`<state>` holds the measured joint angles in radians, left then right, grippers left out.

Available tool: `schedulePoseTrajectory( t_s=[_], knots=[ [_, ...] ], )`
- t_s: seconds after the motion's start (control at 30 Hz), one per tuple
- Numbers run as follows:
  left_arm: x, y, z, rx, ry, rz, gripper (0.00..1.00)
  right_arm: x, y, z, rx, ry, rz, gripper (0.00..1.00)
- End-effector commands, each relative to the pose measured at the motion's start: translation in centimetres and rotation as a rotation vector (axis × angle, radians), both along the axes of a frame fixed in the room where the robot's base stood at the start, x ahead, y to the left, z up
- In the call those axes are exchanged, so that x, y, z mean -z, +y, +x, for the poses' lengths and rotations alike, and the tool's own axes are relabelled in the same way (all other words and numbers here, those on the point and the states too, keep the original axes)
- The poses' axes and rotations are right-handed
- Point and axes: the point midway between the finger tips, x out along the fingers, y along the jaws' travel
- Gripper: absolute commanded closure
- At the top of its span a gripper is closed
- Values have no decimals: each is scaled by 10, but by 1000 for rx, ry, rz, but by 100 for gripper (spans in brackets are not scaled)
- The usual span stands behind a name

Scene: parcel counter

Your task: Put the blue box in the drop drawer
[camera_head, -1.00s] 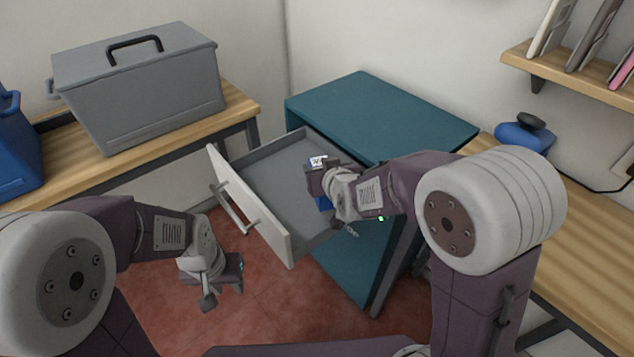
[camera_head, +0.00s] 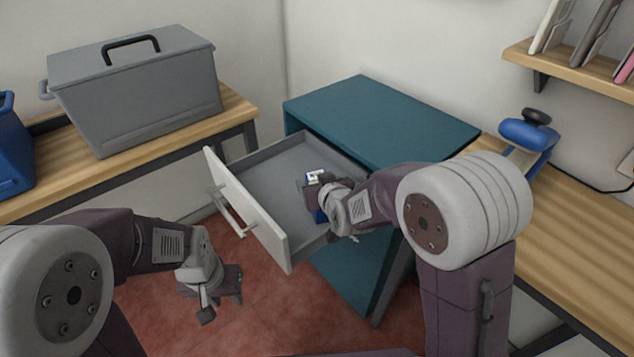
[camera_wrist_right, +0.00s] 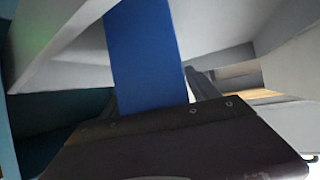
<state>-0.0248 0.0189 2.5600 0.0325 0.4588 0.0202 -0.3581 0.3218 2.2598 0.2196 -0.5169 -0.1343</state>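The drop drawer (camera_head: 255,165) is pulled out of the teal cabinet (camera_head: 380,120), with its white front and bar handle at the left. My right gripper (camera_head: 317,192) is over the drawer's right-hand side, shut on the blue box (camera_head: 319,215). A white label shows at the box's top, and my gripper hides much of the rest. In the right wrist view the blue box (camera_wrist_right: 148,55) stands between the fingers, with pale drawer walls around it. I cannot tell whether it touches the drawer floor. My left gripper (camera_head: 222,292) is empty and open, in front of the drawer over the red floor.
A grey lidded bin (camera_head: 135,90) and a blue container (camera_head: 12,150) stand on the left wooden bench. A blue device (camera_head: 527,133) is on the right wooden counter (camera_head: 585,240). A shelf with folders (camera_head: 575,75) is above it. The drawer's left part is clear.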

Motion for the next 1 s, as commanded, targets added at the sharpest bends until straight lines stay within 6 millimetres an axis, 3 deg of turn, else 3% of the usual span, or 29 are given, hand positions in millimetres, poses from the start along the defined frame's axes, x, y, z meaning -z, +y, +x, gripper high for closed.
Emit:
schedulePoseTrajectory(
  t_s=[0.37,0.77,0.83,1.0],
  knots=[
    [-6,0,0,0,0,0,66,-8,-1,-3,0,-1,0,31],
    [-36,0,0,0,0,0,66,-54,-19,-78,-1,-3,1,31],
    [-16,0,0,0,-1,0,66,-47,-22,-83,7,-9,-2,31],
    [-2,0,0,0,1,0,66,-55,-25,-95,8,-7,-3,31]
  ],
)
